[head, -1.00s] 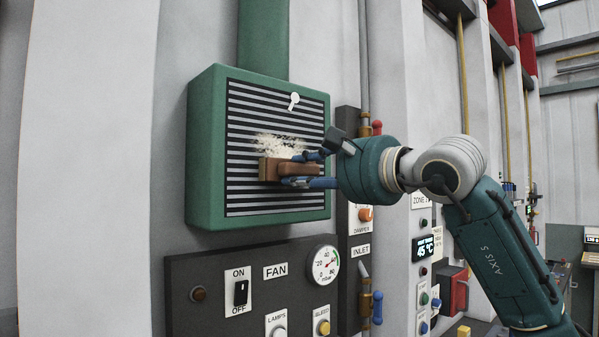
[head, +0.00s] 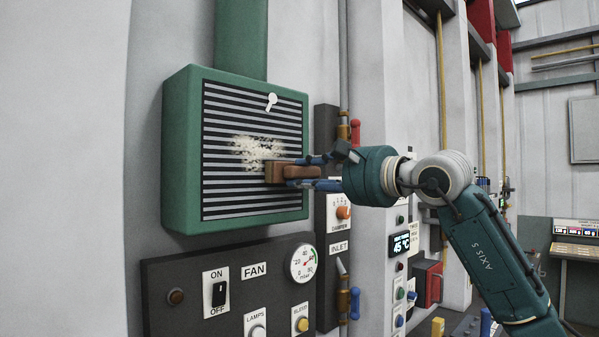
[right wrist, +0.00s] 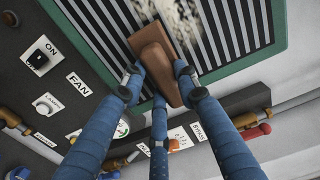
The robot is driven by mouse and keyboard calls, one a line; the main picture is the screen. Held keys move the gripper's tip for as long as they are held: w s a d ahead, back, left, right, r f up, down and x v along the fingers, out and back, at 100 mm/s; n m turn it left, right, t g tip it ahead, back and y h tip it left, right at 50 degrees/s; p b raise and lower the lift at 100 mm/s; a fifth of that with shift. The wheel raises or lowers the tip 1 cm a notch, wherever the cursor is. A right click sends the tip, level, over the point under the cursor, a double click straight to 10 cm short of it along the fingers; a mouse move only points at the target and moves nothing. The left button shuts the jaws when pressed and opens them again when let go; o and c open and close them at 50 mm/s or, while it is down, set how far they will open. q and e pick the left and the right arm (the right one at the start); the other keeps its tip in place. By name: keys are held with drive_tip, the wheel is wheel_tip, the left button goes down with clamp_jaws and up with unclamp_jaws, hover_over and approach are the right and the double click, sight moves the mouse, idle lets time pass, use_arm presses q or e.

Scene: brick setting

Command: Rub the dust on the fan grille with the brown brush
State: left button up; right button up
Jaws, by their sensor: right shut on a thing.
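The fan grille (head: 235,190), dark with light slats, is set in a green box on the wall. A pale patch of dust (head: 257,150) lies on its middle; part of it also shows at the top of the right wrist view (right wrist: 186,16). My right gripper (head: 305,172) is shut on the brown brush (head: 281,172), low and right of the dust. In the right wrist view the brush (right wrist: 158,58) sits between the blue fingers, its head at the grille. I cannot tell whether its bristles touch the slats. My left gripper is not in view.
A white key-like knob (head: 271,101) sticks out of the upper grille. Below is a dark panel with a fan switch (head: 219,293) and gauge (head: 302,263). Pipes with red (head: 355,132) and blue handles stand right of the box, near my arm.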

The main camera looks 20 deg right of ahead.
drive_tip(key=shift+d, duration=0.2)
drive_tip(key=shift+a+r+p, duration=0.2)
drive_tip(key=shift+r+p, duration=0.85)
drive_tip(key=shift+r, duration=0.1)
drive_tip(key=shift+s+a+f, duration=0.2)
drive_tip(key=shift+s+a, duration=0.05)
drive_tip(key=shift+a, duration=0.4)
drive_tip(key=shift+s+a+b, duration=1)
drive_tip(key=shift+s+a, duration=1.25)
drive_tip(key=shift+a, duration=3.95)
drive_tip(key=w+d+p, duration=0.1)
drive_tip(key=d, duration=0.2)
drive_tip(key=w+d+r+p, duration=0.1)
drive_tip(key=d, duration=0.3)
drive_tip(key=w+d+r+p, duration=0.1)
drive_tip(key=w+d, duration=0.1)
drive_tip(key=d, duration=0.1)
drive_tip(key=shift+d+p, duration=0.3)
drive_tip(key=shift+d, duration=0.1)
drive_tip(key=shift+w+d+r+p, duration=0.1)
drive_tip(key=shift+w+d+p, duration=0.15)
drive_tip(key=shift+d, duration=0.3)
drive_tip(key=shift+w+d+r+p, duration=0.1)
drive_tip(key=shift+d+p, duration=0.15)
drive_tip(key=shift+d, duration=0.25)
drive_tip(key=shift+w+d+f, duration=0.2)
drive_tip(key=shift+d, duration=0.35)
